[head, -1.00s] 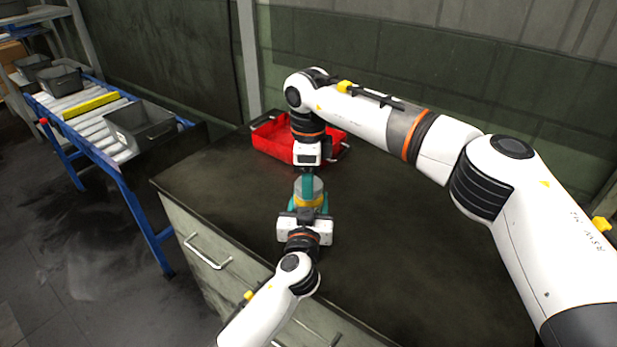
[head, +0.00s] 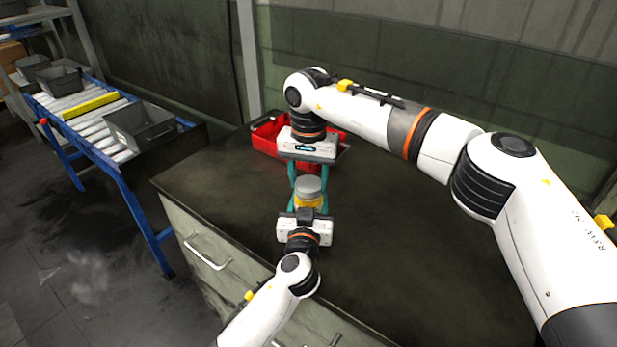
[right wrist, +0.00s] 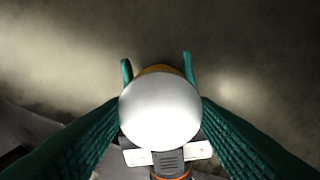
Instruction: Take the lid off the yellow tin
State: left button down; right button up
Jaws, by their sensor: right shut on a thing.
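The yellow tin (head: 309,201) stands upright on the dark worktop, its round grey lid (head: 309,184) on top. In the right wrist view the lid (right wrist: 160,108) hides most of the tin; a yellow strip (right wrist: 158,69) shows behind it. My right gripper (head: 308,186) points down from above, its teal fingers on opposite sides of the lid, shut on it. My left gripper (head: 309,209) comes from the front, low down, its fingers around the tin's body. In the right wrist view its fingertips (right wrist: 158,65) flank the yellow body closely.
A red crate (head: 266,139) stands behind the tin, partly hidden by my right gripper. The worktop (head: 420,255) is clear to the right. A roller conveyor (head: 90,118) with a grey bin (head: 140,128) stands beyond the left edge.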

aim_at(309, 183)
jog(key=shift+r, duration=0.1)
dwell(0.3)
jog(key=shift+r, duration=1)
jog(key=shift+r, duration=2)
pick_arm(q)
jog(key=shift+c, duration=2.1)
grip_release()
